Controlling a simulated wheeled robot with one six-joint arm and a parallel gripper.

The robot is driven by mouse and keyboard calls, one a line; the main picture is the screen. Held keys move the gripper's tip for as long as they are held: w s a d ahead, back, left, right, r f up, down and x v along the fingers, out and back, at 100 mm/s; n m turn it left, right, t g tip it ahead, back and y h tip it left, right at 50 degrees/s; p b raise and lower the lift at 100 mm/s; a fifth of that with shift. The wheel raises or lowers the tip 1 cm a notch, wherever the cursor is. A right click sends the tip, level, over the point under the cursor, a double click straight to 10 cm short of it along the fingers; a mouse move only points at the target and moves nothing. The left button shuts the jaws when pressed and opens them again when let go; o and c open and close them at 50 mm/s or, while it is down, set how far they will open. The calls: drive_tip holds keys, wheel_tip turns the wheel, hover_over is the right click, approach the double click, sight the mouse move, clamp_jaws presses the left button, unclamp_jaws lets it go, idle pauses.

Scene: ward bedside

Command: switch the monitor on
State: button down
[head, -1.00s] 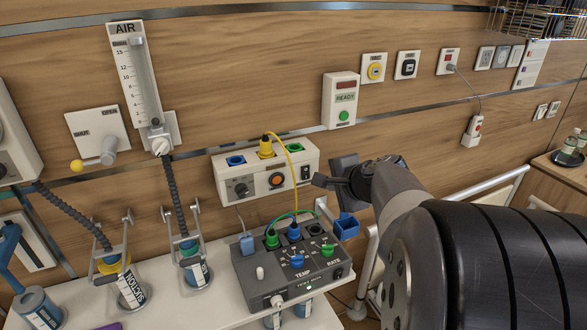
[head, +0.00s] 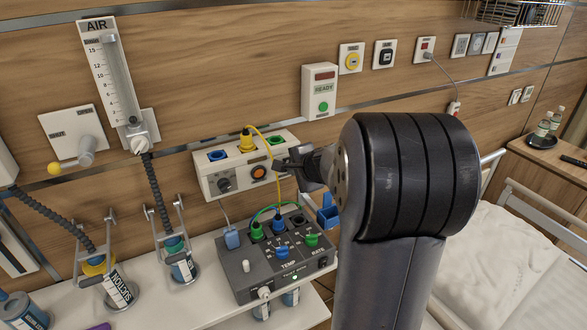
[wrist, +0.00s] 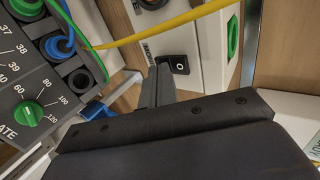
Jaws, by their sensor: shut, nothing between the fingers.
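A white wall box (head: 205,183) carries blue, yellow and green sockets, a dial and an orange button. In the wrist view, a black rocker switch (wrist: 181,64) marked with a white "O" sits on the box's face (wrist: 211,62), beside a partly hidden label. My gripper (head: 282,163) is shut and empty, in front of the box's right end, and hides the switch in the head view. In the wrist view, the fingertips (wrist: 161,70) are right beside the switch; I cannot tell whether they touch it.
A grey unit (head: 240,283) with TEMP and RATE knobs stands on the white shelf below. A yellow cable (wrist: 165,34) runs across near the switch. A READY box (head: 320,92) is on the wall above. A bed (head: 500,255) is at the right.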

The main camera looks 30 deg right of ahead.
drive_tip(key=shift+f+b, duration=0.15)
drive_tip(key=shift+b, duration=0.2)
drive_tip(key=shift+w+b, duration=0.15)
drive_tip(key=shift+b, duration=0.75)
wheel_tip(320, 180, up, 2)
drive_tip(key=shift+w+t+p, duration=0.1)
drive_tip(key=shift+t+p, duration=0.2)
drive_tip(key=shift+p, duration=0.35)
